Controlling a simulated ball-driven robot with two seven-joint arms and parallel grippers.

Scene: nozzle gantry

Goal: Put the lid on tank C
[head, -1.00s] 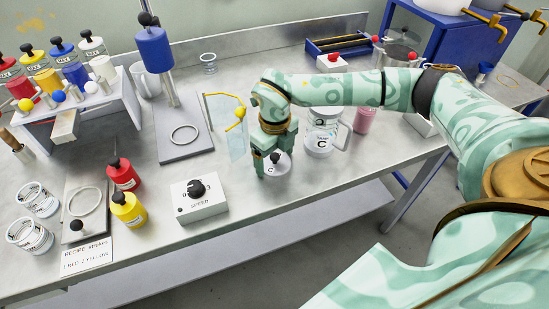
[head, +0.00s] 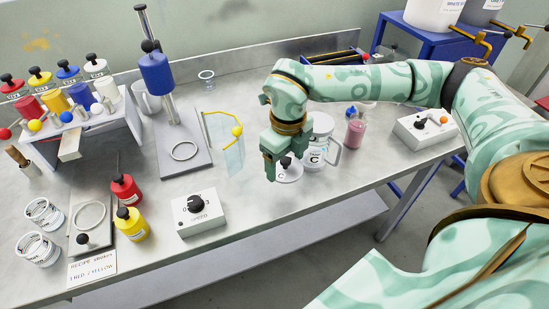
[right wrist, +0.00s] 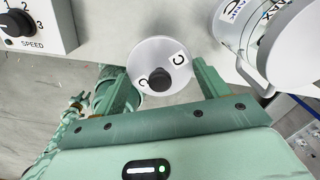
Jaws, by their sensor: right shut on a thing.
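My right gripper (head: 285,165) is shut on the white round lid (head: 290,176), which has a dark knob and a letter C. I cannot tell the lid's exact height above the bench. My left gripper is out of view.
A speed box (head: 198,212) lies to the left near the front edge. A clear panel with a yellow bent rod (head: 222,133) stands left of the gripper. A pink bottle (head: 355,132) and a white switch box (head: 424,128) are right of the tank.

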